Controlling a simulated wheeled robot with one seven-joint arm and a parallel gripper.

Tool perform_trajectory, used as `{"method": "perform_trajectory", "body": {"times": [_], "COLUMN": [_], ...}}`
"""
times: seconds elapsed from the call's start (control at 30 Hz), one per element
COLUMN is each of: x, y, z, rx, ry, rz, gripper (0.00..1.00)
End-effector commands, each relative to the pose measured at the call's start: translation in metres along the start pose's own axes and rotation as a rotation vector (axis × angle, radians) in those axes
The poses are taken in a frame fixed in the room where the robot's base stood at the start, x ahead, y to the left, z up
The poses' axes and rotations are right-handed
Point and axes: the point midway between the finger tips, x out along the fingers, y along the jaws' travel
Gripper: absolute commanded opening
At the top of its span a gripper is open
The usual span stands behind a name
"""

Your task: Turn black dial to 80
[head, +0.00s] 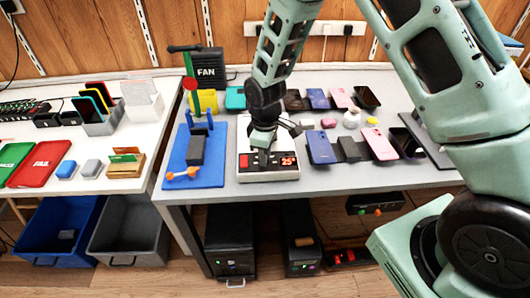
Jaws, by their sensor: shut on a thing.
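A white device (256,177) with red digits on a dark display (288,161) sits on the grey table. The digits look like 25, but they are small. My gripper (264,156) points down over the device, left of the digits. Its fingers are shut on what appears to be the black dial. The dial itself is mostly hidden by the fingers, so I cannot make out its pointer or marks.
A blue mat (208,174) with a dark block and an orange piece lies left of the device. Phones, including a blue one (320,147) and a pink one (379,144), lie to its right. A black FAN box (206,68) stands behind. Bins (128,232) sit below the left table.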

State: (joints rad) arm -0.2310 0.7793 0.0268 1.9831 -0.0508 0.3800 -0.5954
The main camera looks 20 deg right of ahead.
Motion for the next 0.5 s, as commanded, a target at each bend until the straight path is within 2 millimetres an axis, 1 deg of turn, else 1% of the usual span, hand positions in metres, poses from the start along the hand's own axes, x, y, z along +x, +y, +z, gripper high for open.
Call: {"method": "perform_trajectory", "body": {"times": [0.5], "x": [-0.0016], "y": [0.0007], "z": [-0.0003], "rx": [0.489], "ry": [0.001], "rz": [0.002], "gripper": [0.03]}}
